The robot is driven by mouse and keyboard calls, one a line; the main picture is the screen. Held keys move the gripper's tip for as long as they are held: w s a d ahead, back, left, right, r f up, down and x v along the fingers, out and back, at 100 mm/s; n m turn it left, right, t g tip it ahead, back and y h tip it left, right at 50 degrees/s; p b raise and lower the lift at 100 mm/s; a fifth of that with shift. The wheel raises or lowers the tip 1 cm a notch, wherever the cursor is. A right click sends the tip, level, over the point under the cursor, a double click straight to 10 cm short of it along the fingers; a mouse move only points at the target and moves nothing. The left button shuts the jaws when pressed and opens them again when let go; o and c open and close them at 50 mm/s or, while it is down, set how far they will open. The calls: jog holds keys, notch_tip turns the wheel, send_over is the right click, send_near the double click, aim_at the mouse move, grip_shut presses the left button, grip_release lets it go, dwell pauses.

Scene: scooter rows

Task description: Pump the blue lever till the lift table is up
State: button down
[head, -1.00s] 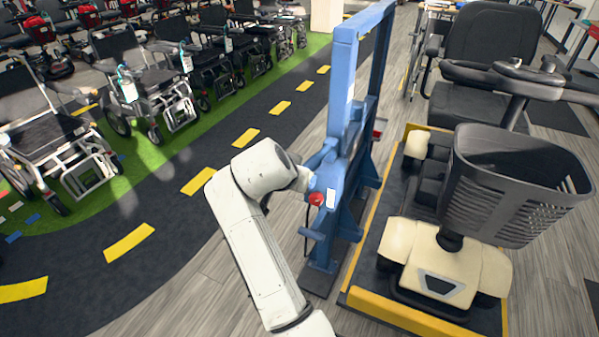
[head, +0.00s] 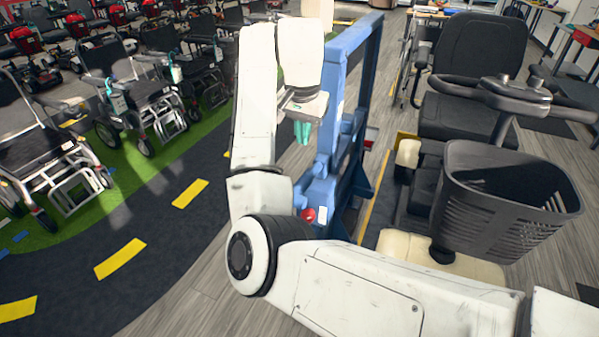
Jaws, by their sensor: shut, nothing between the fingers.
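The blue lift frame (head: 349,62) stands upright left of the scooter. A red knob (head: 308,215) shows low on its near side. I cannot pick out the blue lever apart from the blue parts around the knob; my arm hides some of them. The lift table shows only as a yellow edge (head: 375,201) and dark strip under the scooter (head: 470,180); my arm covers its near end, and its height is hard to judge. My gripper (head: 302,133) points down with teal fingertips, shut and empty, above the knob and just left of the frame in the picture.
Several wheelchairs (head: 135,85) stand on green floor at left. A dark path with yellow dashes (head: 120,258) runs between them and the lift and is clear. The scooter's black basket (head: 508,200) rises close to my forearm.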

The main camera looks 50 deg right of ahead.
jog(key=b, duration=0.1)
send_over(299, 183)
jog(key=s, duration=0.1)
jog(key=x, duration=0.4)
jog(key=s+a+x, duration=0.1)
jog(key=x, duration=0.3)
jog(key=a+x, duration=0.1)
jog(key=x, duration=0.3)
jog(key=shift+s+a+f, duration=0.1)
jog(key=shift+s+f, duration=0.2)
jog(key=shift+s, duration=0.05)
jog(key=shift+w+a+f, duration=0.1)
jog(key=shift+a+f, duration=0.05)
jog(key=shift+f, duration=0.55)
